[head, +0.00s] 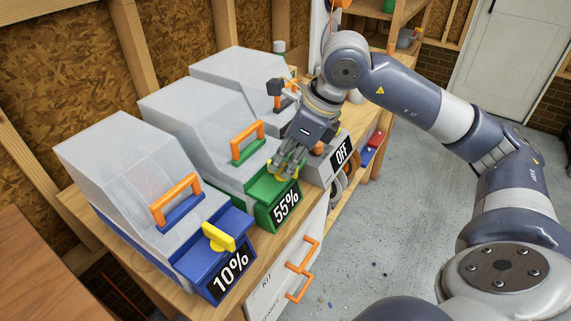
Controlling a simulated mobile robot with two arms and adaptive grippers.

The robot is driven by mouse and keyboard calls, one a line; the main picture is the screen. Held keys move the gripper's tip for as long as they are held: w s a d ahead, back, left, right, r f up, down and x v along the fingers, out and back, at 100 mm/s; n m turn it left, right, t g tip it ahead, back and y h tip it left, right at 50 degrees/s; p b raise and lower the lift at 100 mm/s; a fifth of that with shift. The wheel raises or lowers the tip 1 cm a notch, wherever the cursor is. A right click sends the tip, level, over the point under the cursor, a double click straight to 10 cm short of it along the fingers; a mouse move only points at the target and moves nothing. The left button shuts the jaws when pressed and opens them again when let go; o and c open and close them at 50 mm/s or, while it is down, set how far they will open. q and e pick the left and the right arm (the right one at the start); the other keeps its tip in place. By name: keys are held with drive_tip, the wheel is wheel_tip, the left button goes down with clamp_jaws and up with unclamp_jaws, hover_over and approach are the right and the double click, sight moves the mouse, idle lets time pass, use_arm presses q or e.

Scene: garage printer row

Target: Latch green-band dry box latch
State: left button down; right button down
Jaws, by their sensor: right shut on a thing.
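The green-band dry box (205,122) is the middle one of three on the bench. It has a translucent grey lid with an orange handle (247,138) and a green front with a 55% label (286,205). Its yellow latch (271,170) shows only in part at the top of the green front, behind my fingers. My right gripper (282,172) reaches down over the green front and is shut on the yellow latch. The lid looks down; whether the latch is engaged is hidden. My left gripper is not in view.
The blue-band dry box (118,167) with a 10% label and upright yellow latch (217,237) stands nearer on the left. Another dry box (232,68) stands behind, near an OFF label (341,154). Orange handles (302,255) stick out from the bench front (276,287). The floor (380,235) at right is open.

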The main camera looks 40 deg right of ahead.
drive_tip(key=shift+m+t+h, duration=0.3)
drive_tip(key=shift+m+h, duration=0.2)
drive_tip(key=shift+m, duration=0.8)
drive_tip(key=c, duration=1.7)
unclamp_jaws()
drive_tip(key=shift+r, duration=0.1)
drive_tip(key=v, duration=1.2)
drive_tip(key=shift+a+b, duration=0.1)
drive_tip(key=shift+b, duration=0.2)
